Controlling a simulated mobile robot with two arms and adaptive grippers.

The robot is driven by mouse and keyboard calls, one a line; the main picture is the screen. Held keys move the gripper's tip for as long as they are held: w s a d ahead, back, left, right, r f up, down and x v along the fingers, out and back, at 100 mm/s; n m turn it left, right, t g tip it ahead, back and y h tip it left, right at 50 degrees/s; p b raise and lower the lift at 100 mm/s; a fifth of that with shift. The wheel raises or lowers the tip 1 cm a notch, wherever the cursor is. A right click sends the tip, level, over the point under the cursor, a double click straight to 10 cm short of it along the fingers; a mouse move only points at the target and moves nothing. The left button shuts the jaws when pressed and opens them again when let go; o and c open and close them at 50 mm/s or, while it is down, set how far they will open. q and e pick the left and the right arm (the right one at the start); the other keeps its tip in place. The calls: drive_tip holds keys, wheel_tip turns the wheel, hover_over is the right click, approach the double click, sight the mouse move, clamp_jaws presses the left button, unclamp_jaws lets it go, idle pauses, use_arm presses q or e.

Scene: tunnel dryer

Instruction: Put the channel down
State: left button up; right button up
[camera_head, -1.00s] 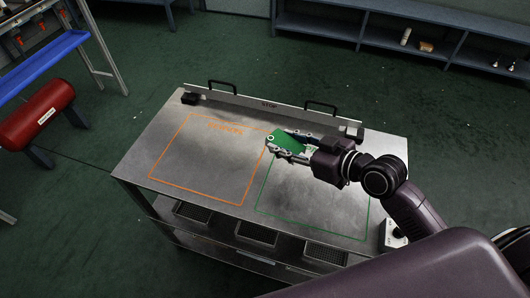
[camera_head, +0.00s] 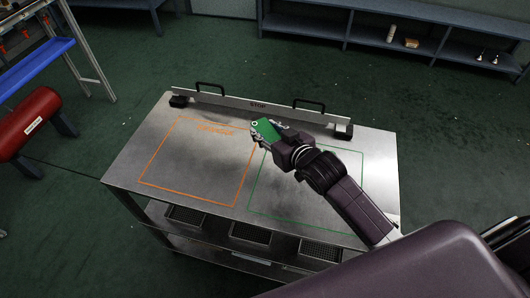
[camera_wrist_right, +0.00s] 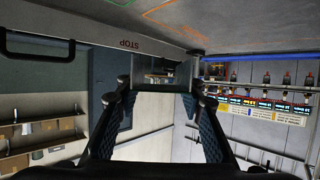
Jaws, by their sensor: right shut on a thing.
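The channel (camera_head: 267,126) shows as a small green piece with a pale dot at one end, in the head view. My right gripper (camera_head: 271,131) is shut on it, one finger on each side. The gripper is over the metal table (camera_head: 122,171), near the facing corners of the orange outline (camera_head: 189,193) and the green outline (camera_head: 303,216). I cannot tell how high the piece is above the tabletop. In the right wrist view both fingers of the gripper (camera_wrist_right: 160,87) show, with a pale area between them. My left gripper is out of view.
A long stop bar (camera_head: 225,99) with two black handles runs along the table's far edge, just beyond the gripper. Trays (camera_head: 250,233) sit on the shelf below the tabletop. The insides of both outlines look largely clear.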

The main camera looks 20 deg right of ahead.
hover_over(266, 158)
wheel_tip(266, 158, down, 6)
drive_tip(key=shift+w+r, duration=0.1)
drive_tip(key=shift+r, duration=0.15)
wheel_tip(266, 158, down, 4)
drive_tip(key=shift+f+b, duration=0.15)
drive_tip(key=shift+b, duration=0.15)
drive_tip(key=o, duration=1.3)
drive_tip(key=shift+c, duration=0.2)
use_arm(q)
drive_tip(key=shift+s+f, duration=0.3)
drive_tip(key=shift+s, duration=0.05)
use_arm(e)
drive_tip(key=v, duration=1.2)
